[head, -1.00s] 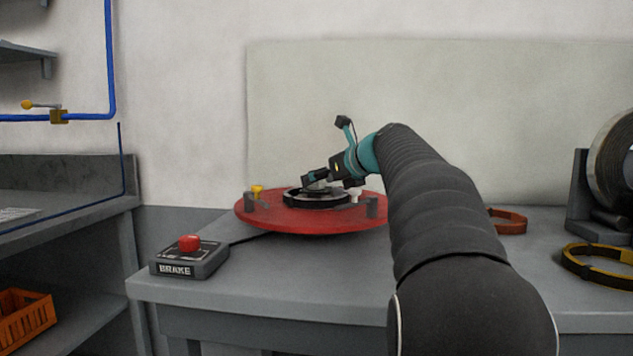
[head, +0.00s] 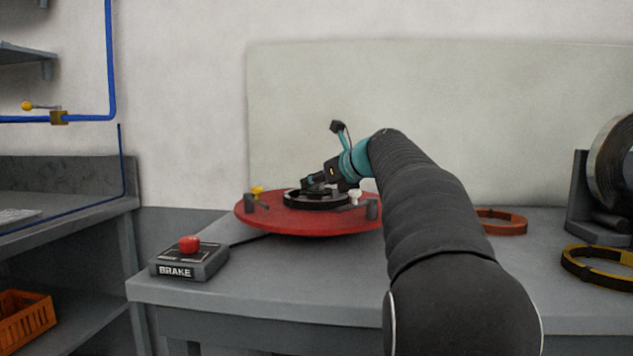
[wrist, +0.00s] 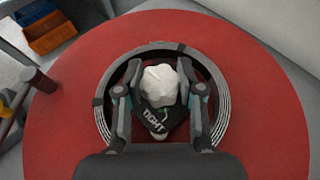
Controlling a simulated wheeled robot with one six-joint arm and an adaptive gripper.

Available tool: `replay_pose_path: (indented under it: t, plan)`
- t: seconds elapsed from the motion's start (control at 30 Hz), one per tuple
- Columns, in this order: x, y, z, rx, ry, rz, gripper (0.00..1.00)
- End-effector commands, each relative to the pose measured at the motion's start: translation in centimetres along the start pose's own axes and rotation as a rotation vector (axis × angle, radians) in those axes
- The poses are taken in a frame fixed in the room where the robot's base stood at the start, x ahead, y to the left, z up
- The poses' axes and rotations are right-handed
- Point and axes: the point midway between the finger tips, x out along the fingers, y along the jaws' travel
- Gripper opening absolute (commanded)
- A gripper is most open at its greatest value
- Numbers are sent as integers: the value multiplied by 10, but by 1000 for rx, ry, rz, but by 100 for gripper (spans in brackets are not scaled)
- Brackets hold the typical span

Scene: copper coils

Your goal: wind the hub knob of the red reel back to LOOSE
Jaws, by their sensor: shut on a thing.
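The red reel (head: 290,222) lies flat on the grey bench. In the wrist view its red disc (wrist: 55,120) fills most of the picture, with a dark ring (wrist: 224,120) around the hub. My gripper (head: 313,187) is over the hub at the reel's middle. In the wrist view my gripper (wrist: 160,95) has one finger on each side of the pale hub knob (wrist: 160,84) and is shut on it. A dark plate marked TIGHT shows just below the knob. The word LOOSE is not visible. In the head view the knob is hidden by my gripper.
A brake box (head: 188,260) with a red button sits on the bench's front left. A yellow knob (head: 257,190) and a white knob (head: 354,196) stand on the reel. An orange ring (head: 502,222), a yellow-black ring (head: 585,266) and an upright coil (head: 612,165) are at right.

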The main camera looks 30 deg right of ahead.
Motion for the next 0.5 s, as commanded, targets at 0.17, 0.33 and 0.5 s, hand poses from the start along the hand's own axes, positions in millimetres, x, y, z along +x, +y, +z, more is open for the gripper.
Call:
replay_pose_path:
  t: [0.17, 0.33, 0.5]
  plan:
    - [-2, -1, 3, -20, 1, 56, 3]
    - [-2, -2, 5, -60, 2, 155, 3]
    - [-1, -2, 3, -108, 1, 269, 3]
